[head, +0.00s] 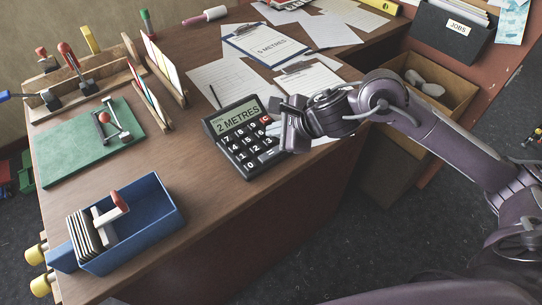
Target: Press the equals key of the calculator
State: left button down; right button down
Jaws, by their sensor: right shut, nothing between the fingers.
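The dark calculator (243,137) lies on the wooden desk near its front edge, with its keys facing up. My left gripper is not in view.
A blue box (150,225) with cards stands at the desk's front left. A green mat (85,150) with a metal tool lies behind it. Papers and a clipboard (265,45) cover the back. An open wooden drawer (455,90) is at the right.

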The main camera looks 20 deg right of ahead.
aim_at(275, 155)
notch_tip(275, 155, down, 4)
jog(key=b, duration=0.3)
jog(key=shift+f, duration=0.15)
jog(key=shift+f+b, duration=0.3)
jog(key=shift+b, duration=0.15)
dwell(1.3)
jog(key=shift+f+b, duration=0.35)
jog(key=shift+b, duration=0.25)
jog(key=shift+f+b, duration=0.5)
jog(key=shift+b, duration=0.2)
dwell(0.5)
dwell(0.4)
jog(key=shift+r+p, duration=0.55)
jog(key=shift+r, duration=0.35)
jog(key=shift+r, duration=0.1)
jog(key=shift+r+p, duration=1.7)
jog(key=shift+r, duration=0.7)
